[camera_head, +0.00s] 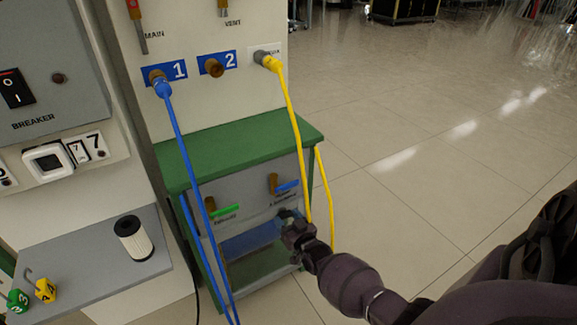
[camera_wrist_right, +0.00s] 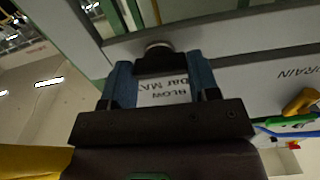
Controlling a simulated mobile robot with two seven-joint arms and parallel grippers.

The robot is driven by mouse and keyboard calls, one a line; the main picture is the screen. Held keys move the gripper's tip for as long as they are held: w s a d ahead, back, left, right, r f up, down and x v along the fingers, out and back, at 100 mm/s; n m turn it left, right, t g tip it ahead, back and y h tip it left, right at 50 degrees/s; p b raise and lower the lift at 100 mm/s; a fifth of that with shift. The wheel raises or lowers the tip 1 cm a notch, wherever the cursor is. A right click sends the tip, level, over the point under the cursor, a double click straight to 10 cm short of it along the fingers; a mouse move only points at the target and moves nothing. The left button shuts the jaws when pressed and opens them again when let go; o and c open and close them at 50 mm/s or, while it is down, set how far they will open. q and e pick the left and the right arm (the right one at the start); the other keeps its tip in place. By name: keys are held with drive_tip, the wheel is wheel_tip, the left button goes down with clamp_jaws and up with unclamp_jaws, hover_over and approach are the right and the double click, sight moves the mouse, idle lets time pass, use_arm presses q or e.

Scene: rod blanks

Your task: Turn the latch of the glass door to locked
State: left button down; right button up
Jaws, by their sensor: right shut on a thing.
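The glass door (camera_head: 250,243) is the bluish pane low in the front of the green-topped cabinet. My right gripper (camera_head: 289,216) is at the upper right of this door, below the blue-handled valve. In the right wrist view its two blue fingers (camera_wrist_right: 160,68) are shut on a dark piece, which looks like the latch (camera_wrist_right: 160,62), in front of a round metal base (camera_wrist_right: 158,44). Most of the latch is hidden between the fingers, and I cannot tell whether it is turned to locked. My left gripper is not in view.
The blue-handled valve (camera_head: 285,186) is just above my right gripper. The drain valve with a green handle (camera_head: 224,210) is to its left. A yellow hose (camera_head: 297,135) hangs close beside the gripper. A blue hose (camera_head: 181,145) crosses the cabinet's left side. The floor at right is clear.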

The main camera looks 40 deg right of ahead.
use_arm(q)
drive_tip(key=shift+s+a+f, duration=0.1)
use_arm(e)
drive_tip(key=shift+n, duration=0.5)
drive_tip(key=o, duration=0.9)
use_arm(q)
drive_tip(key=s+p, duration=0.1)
drive_tip(key=p, duration=0.1)
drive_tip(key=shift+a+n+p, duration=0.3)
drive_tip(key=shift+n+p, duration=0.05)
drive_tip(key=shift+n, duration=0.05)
use_arm(e)
drive_tip(key=v, duration=1)
drive_tip(key=shift+s+a, duration=0.2)
drive_tip(key=shift+s, duration=0.15)
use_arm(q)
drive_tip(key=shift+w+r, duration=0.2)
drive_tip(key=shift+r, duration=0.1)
